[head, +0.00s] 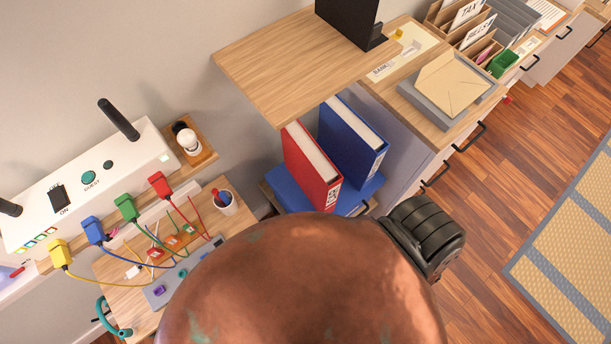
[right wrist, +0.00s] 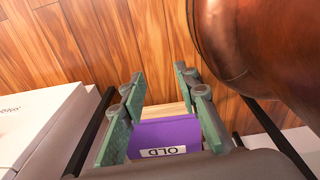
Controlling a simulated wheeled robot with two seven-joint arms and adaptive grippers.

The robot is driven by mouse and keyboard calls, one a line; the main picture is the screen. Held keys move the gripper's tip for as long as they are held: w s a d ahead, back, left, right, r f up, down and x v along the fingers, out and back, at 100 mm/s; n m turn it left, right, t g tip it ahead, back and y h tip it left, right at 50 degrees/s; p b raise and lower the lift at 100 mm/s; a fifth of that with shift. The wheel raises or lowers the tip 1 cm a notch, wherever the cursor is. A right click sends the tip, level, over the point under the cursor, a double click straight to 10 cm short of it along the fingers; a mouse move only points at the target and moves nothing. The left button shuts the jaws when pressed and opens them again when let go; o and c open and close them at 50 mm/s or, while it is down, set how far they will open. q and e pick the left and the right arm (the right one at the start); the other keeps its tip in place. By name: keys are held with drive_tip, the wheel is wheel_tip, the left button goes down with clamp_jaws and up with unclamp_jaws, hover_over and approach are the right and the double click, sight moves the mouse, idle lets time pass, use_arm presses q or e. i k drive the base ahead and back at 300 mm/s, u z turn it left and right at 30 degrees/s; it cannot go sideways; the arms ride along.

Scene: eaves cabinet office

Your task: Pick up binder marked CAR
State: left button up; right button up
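A red binder (head: 312,167) and a blue binder (head: 352,142) stand side by side under a wooden shelf in the head view. Their spine labels are too small to read surely, so I cannot tell which is marked CAR. My right gripper (right wrist: 163,110) shows in the right wrist view with its green fingers spread apart. A purple thing (right wrist: 150,132) with a label reading OLD lies in the gap between the fingers; I see no clear grip on it. My left gripper is not in view.
The wooden shelf (head: 290,62) overhangs the binders. A grey drawer cabinet (head: 405,150) stands right of them, with a tray of envelopes (head: 450,95) on top. A white panel (head: 85,190) with coloured plugs is at left. A large copper-coloured part of mine hides the lower middle.

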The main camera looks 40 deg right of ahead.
sight(319, 178)
drive_tip(key=k, duration=0.65)
drive_tip(key=z, duration=0.9)
drive_tip(key=i, duration=0.5)
drive_tip(key=z, duration=0.05)
